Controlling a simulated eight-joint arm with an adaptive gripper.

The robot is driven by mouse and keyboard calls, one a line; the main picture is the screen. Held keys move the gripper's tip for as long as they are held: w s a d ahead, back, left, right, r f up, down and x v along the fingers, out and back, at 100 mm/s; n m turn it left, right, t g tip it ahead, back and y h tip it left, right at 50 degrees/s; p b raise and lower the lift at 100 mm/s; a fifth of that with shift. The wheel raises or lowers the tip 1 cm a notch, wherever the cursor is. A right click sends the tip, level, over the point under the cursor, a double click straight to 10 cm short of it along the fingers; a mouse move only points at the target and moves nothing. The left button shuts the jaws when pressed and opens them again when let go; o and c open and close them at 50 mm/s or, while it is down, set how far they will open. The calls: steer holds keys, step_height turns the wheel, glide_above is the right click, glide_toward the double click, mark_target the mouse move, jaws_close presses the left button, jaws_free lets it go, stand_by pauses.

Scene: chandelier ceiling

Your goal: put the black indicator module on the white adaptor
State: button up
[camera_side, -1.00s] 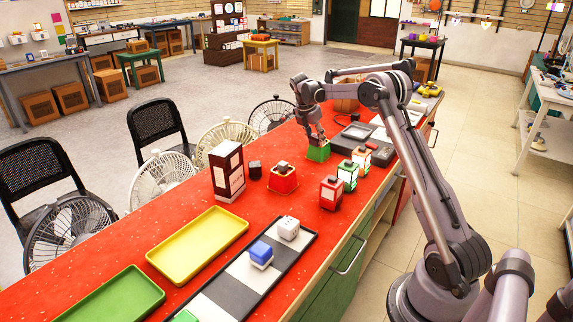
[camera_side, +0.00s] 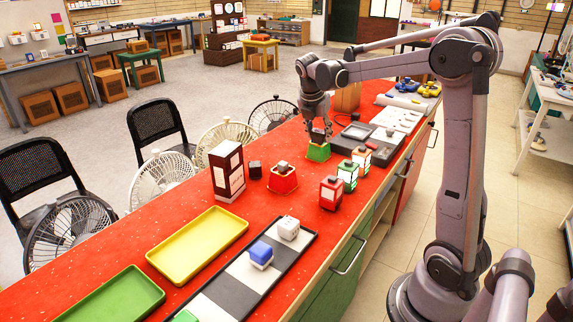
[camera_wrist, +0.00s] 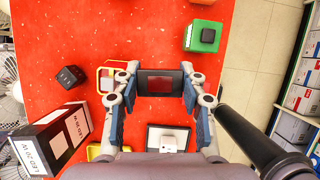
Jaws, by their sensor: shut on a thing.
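My gripper (camera_side: 319,136) hangs over the small green block (camera_side: 318,152) in the side view. In the wrist view its fingers (camera_wrist: 160,88) are shut on the black indicator module (camera_wrist: 160,82), a dark block with a reddish face. In the side view the module is hard to separate from the dark fingers, and the gap to the green block is unclear. The white adaptor (camera_side: 289,228), a small white cube, stands on the far end of a black-edged chequered tray (camera_side: 213,306). It also shows low in the wrist view (camera_wrist: 169,141).
A blue-and-white cube (camera_side: 261,254) shares the tray. A black cube (camera_side: 255,170) and tall dark box (camera_side: 227,171) stand left. A yellow tray (camera_side: 199,245) lies nearer.

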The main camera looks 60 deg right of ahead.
steer(key=s+a+f+n+t, duration=0.1)
steer(key=s+a+n, duration=0.3)
steer(key=s+a, duration=0.9)
glide_above(290, 218)
steer(key=a, duration=0.2)
steer(key=f, duration=0.7)
steer(key=shift+s+d, duration=0.25)
steer(key=shift+f, duration=2)
steer(key=shift+f, duration=0.2)
steer(key=o, duration=1)
steer(key=shift+r, duration=0.2)
